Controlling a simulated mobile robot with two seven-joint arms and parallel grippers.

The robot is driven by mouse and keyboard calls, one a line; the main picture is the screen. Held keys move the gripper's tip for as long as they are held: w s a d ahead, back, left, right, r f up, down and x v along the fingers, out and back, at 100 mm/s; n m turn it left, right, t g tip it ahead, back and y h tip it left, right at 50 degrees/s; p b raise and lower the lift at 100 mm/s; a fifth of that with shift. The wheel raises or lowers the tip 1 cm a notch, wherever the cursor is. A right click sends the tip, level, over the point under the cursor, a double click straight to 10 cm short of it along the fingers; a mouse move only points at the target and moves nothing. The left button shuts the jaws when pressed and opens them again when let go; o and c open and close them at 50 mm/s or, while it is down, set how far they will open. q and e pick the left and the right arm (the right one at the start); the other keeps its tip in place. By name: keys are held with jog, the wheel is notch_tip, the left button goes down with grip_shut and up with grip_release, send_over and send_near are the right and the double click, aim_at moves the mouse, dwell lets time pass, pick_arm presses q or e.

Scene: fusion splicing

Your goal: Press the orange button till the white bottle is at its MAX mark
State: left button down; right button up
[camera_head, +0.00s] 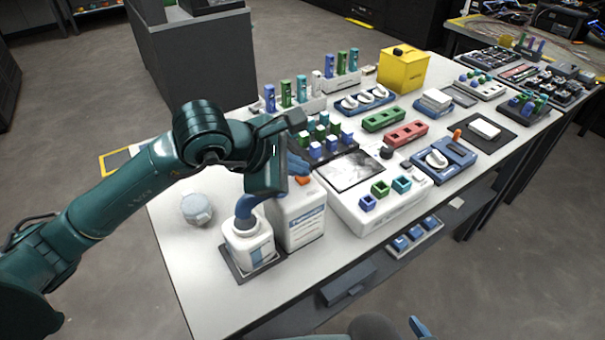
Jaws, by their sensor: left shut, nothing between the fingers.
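The white bottle (249,248) stands upright on a dark tray at the near left of the table, with a blue spout (246,205) over its mouth. Right behind it is a larger white container (302,214) with a printed label. A small orange button (303,180) shows on the container's top, partly hidden by my left gripper. My left gripper (299,167) is shut and empty, directly over the orange button. I cannot tell whether it touches the button. The bottle's liquid level and MAX mark are too small to read. My right gripper is not in view.
A round clear-and-white jar (197,209) stands left of the bottle. A white device with a dark screen (352,171) is right of the container. Blue and green racks (320,140) crowd behind. The table's front left corner is bare.

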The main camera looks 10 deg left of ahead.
pick_arm(q)
jog(key=shift+r, duration=0.65)
notch_tip(320, 180, up, 5)
jog(key=p, duration=0.3)
dwell(0.8)
